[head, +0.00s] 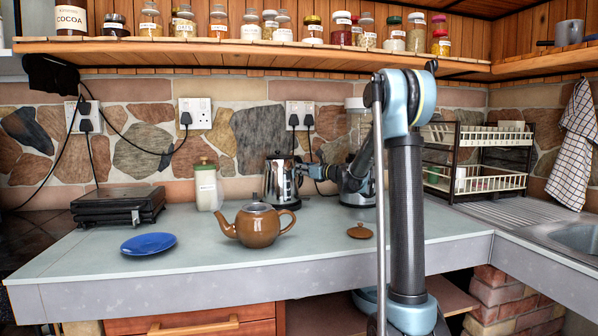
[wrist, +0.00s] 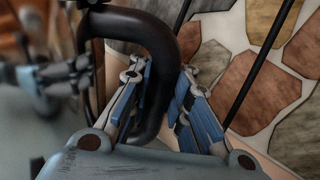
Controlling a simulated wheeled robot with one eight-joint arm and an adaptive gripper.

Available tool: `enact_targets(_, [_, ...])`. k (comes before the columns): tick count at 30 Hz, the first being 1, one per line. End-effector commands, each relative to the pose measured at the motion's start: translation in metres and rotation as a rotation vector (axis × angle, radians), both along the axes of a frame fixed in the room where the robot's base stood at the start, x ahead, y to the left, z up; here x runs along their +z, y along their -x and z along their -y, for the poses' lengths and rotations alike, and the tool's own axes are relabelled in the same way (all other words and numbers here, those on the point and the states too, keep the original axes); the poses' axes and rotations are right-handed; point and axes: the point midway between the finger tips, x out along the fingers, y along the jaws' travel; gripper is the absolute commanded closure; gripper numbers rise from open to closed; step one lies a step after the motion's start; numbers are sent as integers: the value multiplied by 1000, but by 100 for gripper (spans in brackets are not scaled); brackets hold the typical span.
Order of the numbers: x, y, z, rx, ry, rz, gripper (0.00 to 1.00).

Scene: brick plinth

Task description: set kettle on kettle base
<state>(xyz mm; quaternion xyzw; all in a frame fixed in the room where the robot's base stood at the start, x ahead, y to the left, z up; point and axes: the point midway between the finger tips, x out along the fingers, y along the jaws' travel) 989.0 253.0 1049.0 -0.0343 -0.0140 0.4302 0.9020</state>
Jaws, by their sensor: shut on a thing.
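The shiny metal kettle (head: 278,182) stands upright at the back of the counter, near the stone wall. My gripper (head: 300,172) reaches it from the right and is shut on its black handle. In the wrist view the black handle (wrist: 160,65) passes between the blue finger pads of my gripper (wrist: 165,95). I cannot make out the kettle base; the brown teapot partly covers the kettle's foot, so I cannot tell whether the kettle rests on the base or just above the counter.
A brown teapot (head: 256,225) stands in front of the kettle, with its lid (head: 360,231) to the right. A lidded jar (head: 208,187) is left of the kettle. A blue plate (head: 148,243) and a black grill (head: 118,204) are further left. Cords hang from the wall sockets (head: 300,115).

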Motion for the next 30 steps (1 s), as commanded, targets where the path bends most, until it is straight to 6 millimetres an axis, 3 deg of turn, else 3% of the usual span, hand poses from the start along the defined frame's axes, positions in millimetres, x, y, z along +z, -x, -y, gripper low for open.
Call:
enact_targets(6, [-2,0,0,0,-3,-2,100])
enact_targets(7, [-2,0,0,0,-3,-2,83])
enact_targets(9, [-2,0,0,0,-2,-1,73])
enact_targets(20, [-3,1,2,0,1,0,73])
enact_targets(30, [-3,14,18,-1,0,0,73])
